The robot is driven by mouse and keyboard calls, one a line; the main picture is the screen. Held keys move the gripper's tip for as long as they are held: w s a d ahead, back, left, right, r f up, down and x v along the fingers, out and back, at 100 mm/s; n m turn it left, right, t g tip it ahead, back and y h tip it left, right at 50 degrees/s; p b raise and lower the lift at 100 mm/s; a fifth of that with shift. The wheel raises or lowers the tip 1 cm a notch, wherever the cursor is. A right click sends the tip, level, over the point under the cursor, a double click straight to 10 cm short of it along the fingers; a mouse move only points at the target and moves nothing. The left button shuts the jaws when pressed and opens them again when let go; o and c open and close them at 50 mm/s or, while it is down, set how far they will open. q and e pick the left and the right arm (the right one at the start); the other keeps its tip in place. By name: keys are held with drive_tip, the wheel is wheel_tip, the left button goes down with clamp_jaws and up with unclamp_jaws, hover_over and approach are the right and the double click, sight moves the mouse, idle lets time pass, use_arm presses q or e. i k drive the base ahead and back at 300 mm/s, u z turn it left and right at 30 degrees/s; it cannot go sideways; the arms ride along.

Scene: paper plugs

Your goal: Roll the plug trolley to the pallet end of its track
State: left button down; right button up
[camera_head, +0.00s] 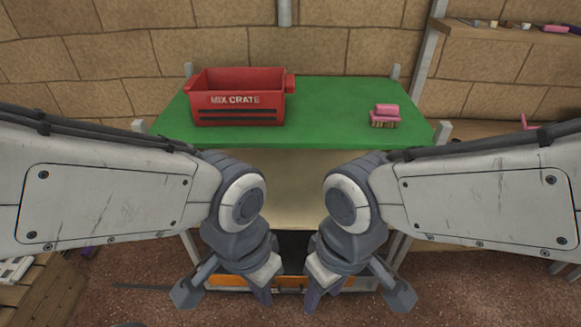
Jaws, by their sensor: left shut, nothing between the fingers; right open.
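My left gripper (226,298) hangs low in front of the green-topped table, shut and empty. My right gripper (357,302) hangs beside it, open and empty. Below and behind both grippers is a low dark and orange thing (284,282) near the floor, largely covered by them. I cannot tell whether it is the plug trolley, and no track can be made out clearly. A slatted wooden thing (52,296), perhaps a pallet, is cut off at the lower left edge.
The green table (325,110) bears a red crate marked "MIX CRATE" (238,98) at left and a small pink block on a brownish base (384,116) at right. A wooden shelf (510,35) with small items is at the upper right. Brown floor shows at the bottom.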

sight(327, 126)
drive_tip(key=u, duration=1.15)
drive_tip(key=i, duration=0.65)
drive_tip(key=z, duration=0.6)
